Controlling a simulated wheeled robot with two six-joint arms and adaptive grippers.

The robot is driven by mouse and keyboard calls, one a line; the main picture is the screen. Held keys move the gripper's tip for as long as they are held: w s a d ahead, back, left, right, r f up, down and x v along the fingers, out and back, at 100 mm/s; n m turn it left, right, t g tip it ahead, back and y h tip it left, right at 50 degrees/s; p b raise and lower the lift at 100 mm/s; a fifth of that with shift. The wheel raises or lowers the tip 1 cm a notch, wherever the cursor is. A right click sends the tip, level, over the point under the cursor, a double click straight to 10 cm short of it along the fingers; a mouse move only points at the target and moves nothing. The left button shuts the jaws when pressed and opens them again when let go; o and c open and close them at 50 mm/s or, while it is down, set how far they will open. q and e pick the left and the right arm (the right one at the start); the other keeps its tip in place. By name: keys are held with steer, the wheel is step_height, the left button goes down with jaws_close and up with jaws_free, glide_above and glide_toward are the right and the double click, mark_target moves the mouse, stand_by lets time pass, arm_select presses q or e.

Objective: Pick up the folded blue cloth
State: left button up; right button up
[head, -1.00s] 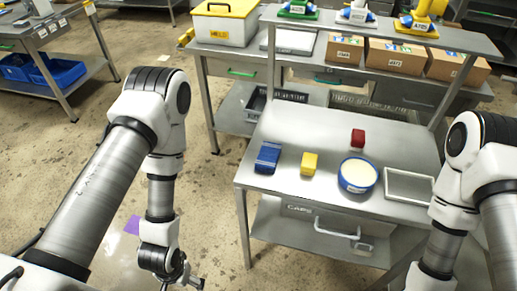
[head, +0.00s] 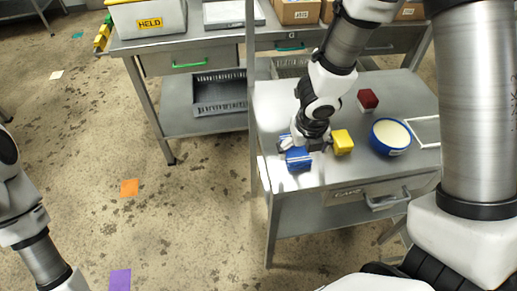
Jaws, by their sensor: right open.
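The folded blue cloth (head: 298,160) lies on the front left part of the steel table (head: 333,176). My right gripper (head: 306,146) is directly over it, pointing down, and hides part of its far side. The fingers are spread apart and open, one near each side of the cloth. I cannot tell whether they touch it. My left arm shows at the lower left, with its gripper out of the frame.
A yellow block (head: 343,142) sits close to the right of my right gripper. A red block (head: 368,99), a blue-rimmed bowl (head: 391,136) and a white frame (head: 426,131) are further right. A drawer handle (head: 388,202) sticks out in front. Open floor lies left.

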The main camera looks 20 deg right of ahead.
mark_target(296, 149)
steer(key=shift+w+a+r+t, duration=0.2)
steer(key=shift+w+r+t, duration=0.05)
steer(key=shift+w+r, duration=0.3)
steer(key=shift+w+a+r+t, duration=0.15)
steer(key=shift+w+r+t, duration=0.1)
steer(key=shift+w+r, duration=0.2)
steer(key=shift+w+d+r+t+b, duration=0.2)
steer(key=shift+r+b, duration=0.1)
steer(key=shift+r, duration=0.15)
steer(key=shift+w+d+r+t+b, duration=0.1)
steer(key=shift+d+r+t+b, duration=0.1)
steer(key=shift+r+b, duration=0.15)
steer(key=b+x, duration=0.3)
steer(key=x, duration=0.1)
steer(key=b+x, duration=0.2)
steer(key=x, duration=0.1)
steer(key=shift+s+d+f+b, duration=0.15)
steer(key=shift+s+f+b, duration=0.05)
steer(key=shift+s+b, duration=0.1)
steer(key=shift+d+f, duration=0.1)
arm_select(q)
step_height(296, 149, down, 7)
arm_select(e)
steer(key=shift+w, duration=0.15)
steer(key=shift+c, duration=0.4)
steer(key=c, duration=1.1)
arm_select(q)
steer(key=shift+s, duration=0.1)
arm_select(e)
steer(key=shift+c, duration=0.2)
